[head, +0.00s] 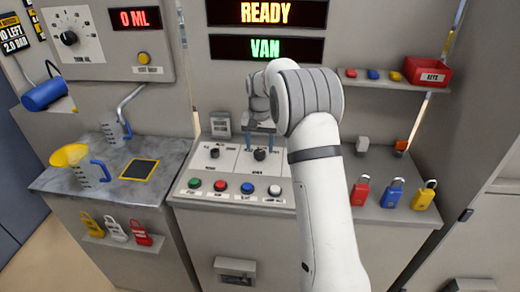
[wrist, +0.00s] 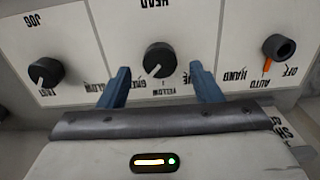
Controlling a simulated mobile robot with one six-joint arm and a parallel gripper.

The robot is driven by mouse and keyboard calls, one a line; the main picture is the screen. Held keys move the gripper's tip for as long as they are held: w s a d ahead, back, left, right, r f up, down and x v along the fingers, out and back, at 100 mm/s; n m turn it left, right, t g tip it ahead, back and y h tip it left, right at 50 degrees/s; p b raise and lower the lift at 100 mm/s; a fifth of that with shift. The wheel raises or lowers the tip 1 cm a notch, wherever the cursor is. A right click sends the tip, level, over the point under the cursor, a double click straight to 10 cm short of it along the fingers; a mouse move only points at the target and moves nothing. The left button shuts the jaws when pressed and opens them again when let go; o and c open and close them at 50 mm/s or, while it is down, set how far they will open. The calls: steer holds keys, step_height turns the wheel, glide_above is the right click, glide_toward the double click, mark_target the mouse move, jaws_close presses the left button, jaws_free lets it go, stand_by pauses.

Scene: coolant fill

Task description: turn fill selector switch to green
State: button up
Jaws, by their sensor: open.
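The black selector knob (wrist: 160,60) with a HEAD label above it sits at the middle of the wrist view, where the lettering is upside down. Its white pointer mark faces down and slightly left. A YELLOW label is below right; a partly covered label, probably GREEN, is below left. The same knob shows in the head view (head: 260,154). My gripper (wrist: 163,78) is open, with one blue-grey finger on each side of the knob and visible gaps to it. In the head view, my gripper (head: 261,140) is just above the knob.
A JOG knob (wrist: 45,72) and an OFF/HAND/AUTO switch (wrist: 279,48) flank the knob. Several push buttons (head: 220,186) line the panel's front.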

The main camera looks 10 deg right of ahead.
mark_target(260, 152)
step_height(260, 152, up, 5)
steer(key=shift+r, duration=0.1)
stand_by(0.4)
steer(key=s+r+n+t, duration=0.1)
steer(key=s+r, duration=0.3)
steer(key=s, duration=0.5)
steer(key=s+r+n, duration=0.1)
steer(key=s+r, duration=0.3)
steer(key=s, duration=0.6)
steer(key=s+f+n+t, duration=0.1)
steer(key=s+f, duration=0.1)
steer(key=s, duration=0.7)
steer(key=s+f, duration=0.2)
steer(key=s, duration=0.8)
steer(key=shift+s+d+f+n+t, duration=0.2)
steer(key=shift+f+n+t, duration=0.1)
steer(key=shift+n+t, duration=0.1)
steer(key=shift+w, duration=0.1)
